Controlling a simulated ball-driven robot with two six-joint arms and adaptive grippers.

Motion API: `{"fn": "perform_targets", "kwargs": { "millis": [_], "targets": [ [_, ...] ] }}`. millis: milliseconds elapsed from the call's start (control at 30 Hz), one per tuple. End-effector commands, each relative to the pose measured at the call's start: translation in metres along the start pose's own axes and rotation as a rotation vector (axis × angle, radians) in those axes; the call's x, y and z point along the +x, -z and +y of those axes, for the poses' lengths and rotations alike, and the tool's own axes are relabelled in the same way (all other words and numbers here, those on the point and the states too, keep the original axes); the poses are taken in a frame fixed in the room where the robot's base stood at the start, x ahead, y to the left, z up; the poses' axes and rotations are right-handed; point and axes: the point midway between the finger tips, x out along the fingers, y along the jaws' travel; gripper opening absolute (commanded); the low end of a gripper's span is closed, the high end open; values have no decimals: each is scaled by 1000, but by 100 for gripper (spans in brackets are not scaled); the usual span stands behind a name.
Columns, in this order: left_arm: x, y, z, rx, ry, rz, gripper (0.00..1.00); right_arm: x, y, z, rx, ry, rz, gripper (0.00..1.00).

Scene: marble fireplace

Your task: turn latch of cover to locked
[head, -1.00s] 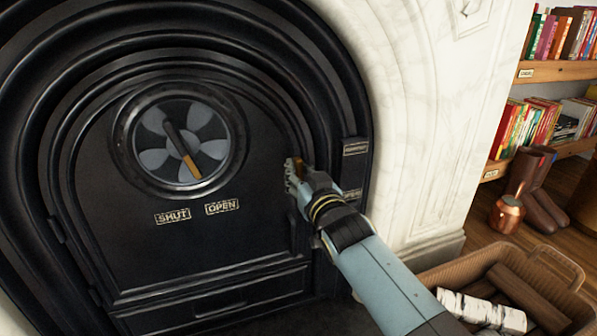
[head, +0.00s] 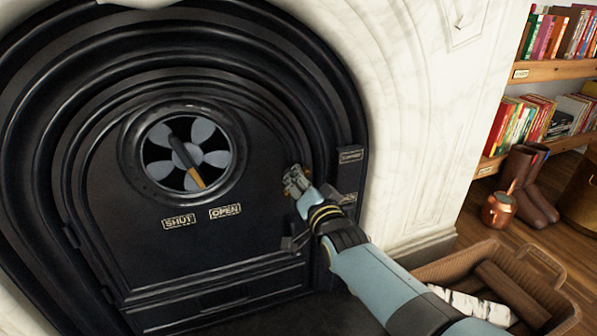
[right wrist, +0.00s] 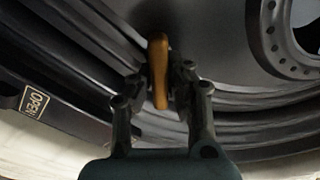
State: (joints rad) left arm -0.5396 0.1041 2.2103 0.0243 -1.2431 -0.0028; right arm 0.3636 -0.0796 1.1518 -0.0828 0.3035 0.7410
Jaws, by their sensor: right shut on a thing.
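The cover is the black arched door (head: 120,240) of the fireplace, standing closed in its stepped frame in the head view. My right gripper (head: 297,181) is at the door's right edge, left of two small label plates. In the right wrist view, my right gripper (right wrist: 161,95) is shut on the latch's orange-brown handle (right wrist: 159,60), which stands between the two fingers. In the head view the gripper largely hides the latch. An "OPEN" plate (right wrist: 35,103) shows at the left of the wrist view. My left gripper is not in view.
A round vent (head: 205,132) with a wood-tipped lever (head: 188,167) sits in the door, above "SHUT" (head: 178,222) and "OPEN" (head: 225,211) plates. A log basket (head: 440,268), copper pot (head: 497,210), boots (head: 530,180) and bookshelves (head: 550,70) lie to the right.

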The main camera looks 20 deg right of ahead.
Motion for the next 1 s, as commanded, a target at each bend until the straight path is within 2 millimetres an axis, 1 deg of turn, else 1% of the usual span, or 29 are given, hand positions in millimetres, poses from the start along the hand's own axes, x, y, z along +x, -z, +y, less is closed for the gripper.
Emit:
{"fn": "perform_targets", "kwargs": {
  "millis": [33, 300, 600, 800, 1000],
  "targets": [
    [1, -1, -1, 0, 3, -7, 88, 1, 3, -1, 43, 0, 0, 0],
    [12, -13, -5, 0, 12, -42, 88, 1, 2, 2, 298, 1, 1, 0],
    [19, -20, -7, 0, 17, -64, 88, 0, -1, 5, 565, -1, 0, 0],
    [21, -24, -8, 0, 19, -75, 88, 0, -2, 6, 703, -1, 0, 0],
    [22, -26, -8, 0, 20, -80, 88, 0, -2, 6, 792, -1, 0, 0]
  ]
}}
